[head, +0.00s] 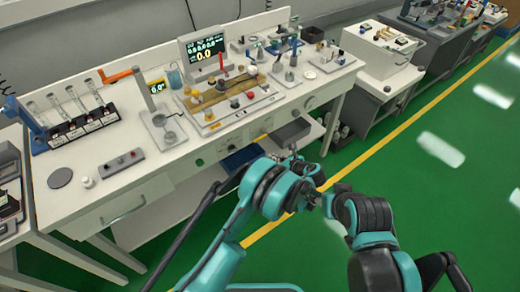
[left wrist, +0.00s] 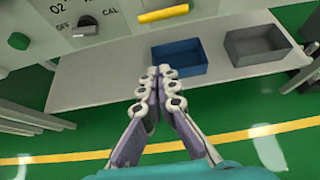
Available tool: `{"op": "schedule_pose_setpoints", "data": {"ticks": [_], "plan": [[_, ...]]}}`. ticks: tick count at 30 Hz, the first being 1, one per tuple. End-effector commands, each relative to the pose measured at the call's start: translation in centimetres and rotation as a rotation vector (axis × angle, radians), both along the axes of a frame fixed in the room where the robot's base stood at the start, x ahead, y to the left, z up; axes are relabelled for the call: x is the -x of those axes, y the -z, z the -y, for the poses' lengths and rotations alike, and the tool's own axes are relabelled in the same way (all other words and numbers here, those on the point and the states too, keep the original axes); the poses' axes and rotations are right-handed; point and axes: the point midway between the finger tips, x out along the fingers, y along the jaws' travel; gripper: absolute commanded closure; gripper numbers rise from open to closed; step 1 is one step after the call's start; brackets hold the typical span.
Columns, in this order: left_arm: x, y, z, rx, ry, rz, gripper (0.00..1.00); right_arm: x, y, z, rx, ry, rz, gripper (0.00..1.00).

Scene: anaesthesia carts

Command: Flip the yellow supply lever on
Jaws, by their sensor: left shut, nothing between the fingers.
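A yellow bar, which looks like the supply lever, shows at the top of the left wrist view (left wrist: 165,13) on the front panel of the workbench. A yellow spot on the bench front in the head view (head: 262,138) seems to be the same part. My left gripper (head: 292,153) is in front of the bench, near the lower shelf. In the left wrist view its fingers (left wrist: 160,72) are together and empty, below and apart from the yellow bar. My right gripper (head: 312,200) is beside the left arm, partly hidden, and its fingers are not clear.
A blue bin (left wrist: 180,58) and a grey bin (left wrist: 257,45) stand on the lower shelf (left wrist: 95,75) under the panel. A knob (left wrist: 84,22) marked OFF and CAL is left of the yellow bar. Instruments crowd the bench top (head: 215,140). Green floor (head: 440,215) is open at right.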

Motion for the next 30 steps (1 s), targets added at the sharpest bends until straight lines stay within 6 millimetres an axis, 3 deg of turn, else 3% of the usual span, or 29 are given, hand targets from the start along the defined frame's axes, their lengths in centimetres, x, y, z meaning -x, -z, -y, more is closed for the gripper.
{"op": "schedule_pose_setpoints", "data": {"ticks": [13, 27, 30], "plan": [[-0.8, 0.6, -0.6, 0.001, -0.002, 0.001, 1.00, 0.0, 0.5, 0.0, 0.000, 0.000, 0.000, 0.52], [-7.3, 5.6, -5.4, 0.001, -0.003, 0.001, 1.00, 0.0, 3.9, 0.0, 0.000, 0.000, 0.000, 0.52], [-7.3, 3.4, -5.3, 0.001, -0.001, 0.001, 1.00, 0.0, 4.3, 0.0, 0.000, 0.000, 0.000, 0.52]]}}
